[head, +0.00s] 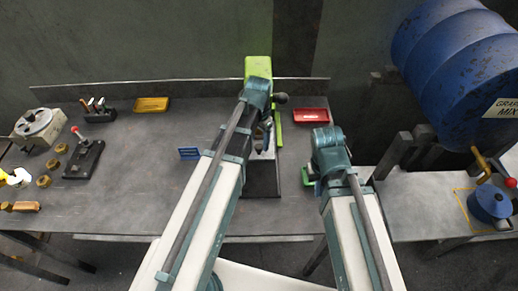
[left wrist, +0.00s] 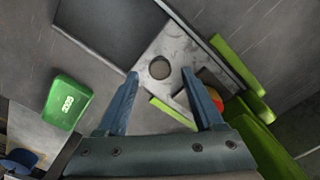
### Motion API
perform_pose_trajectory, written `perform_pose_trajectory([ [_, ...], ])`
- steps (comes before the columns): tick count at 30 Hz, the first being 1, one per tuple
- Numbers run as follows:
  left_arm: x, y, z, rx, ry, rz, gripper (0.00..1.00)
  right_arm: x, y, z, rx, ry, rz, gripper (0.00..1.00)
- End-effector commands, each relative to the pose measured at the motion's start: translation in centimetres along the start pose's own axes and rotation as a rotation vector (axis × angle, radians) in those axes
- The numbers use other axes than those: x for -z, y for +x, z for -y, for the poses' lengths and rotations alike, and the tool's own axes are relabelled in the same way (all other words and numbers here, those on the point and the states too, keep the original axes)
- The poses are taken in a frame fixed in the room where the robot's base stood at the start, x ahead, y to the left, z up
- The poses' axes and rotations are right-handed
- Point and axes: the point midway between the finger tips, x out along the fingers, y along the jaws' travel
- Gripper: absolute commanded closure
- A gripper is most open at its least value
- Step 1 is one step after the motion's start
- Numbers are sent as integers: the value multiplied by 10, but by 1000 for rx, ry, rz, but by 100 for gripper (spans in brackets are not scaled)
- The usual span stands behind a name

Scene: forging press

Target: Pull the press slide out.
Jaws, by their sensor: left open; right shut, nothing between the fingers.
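The green press (head: 258,67) stands at the back middle of the bench, with a dark knob (head: 281,98) at its right. In the left wrist view, a pale grey plate with a round hole (left wrist: 175,50), which looks like the slide, lies beside green rails (left wrist: 235,65). My left gripper (head: 266,138) is at the front of the press. Its spread fingers (left wrist: 160,90) show over the plate, with nothing held. My right gripper (head: 318,180) is shut and empty to the right of the press; its fingers are mostly hidden by my arm.
A green box (left wrist: 67,102) with white lettering sits near my right arm. A dark plate (head: 262,183) lies before the press. Yellow (head: 151,104) and red (head: 310,115) trays are at the back.

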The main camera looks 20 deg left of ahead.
Motion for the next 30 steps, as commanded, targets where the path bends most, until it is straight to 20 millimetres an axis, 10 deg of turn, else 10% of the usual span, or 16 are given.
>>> perform_pose_trajectory([
  [15, 0, 23, 0, 0, 0, 0, 31, 1, 23, 2, 0, 0, 0, 100],
  [27, 0, 23, 0, 0, 0, 0, 100, 1, 23, 2, 0, 0, 0, 100],
  [30, 0, 23, 0, 0, 0, 0, 100, 1, 23, 2, 0, 0, 0, 100],
])
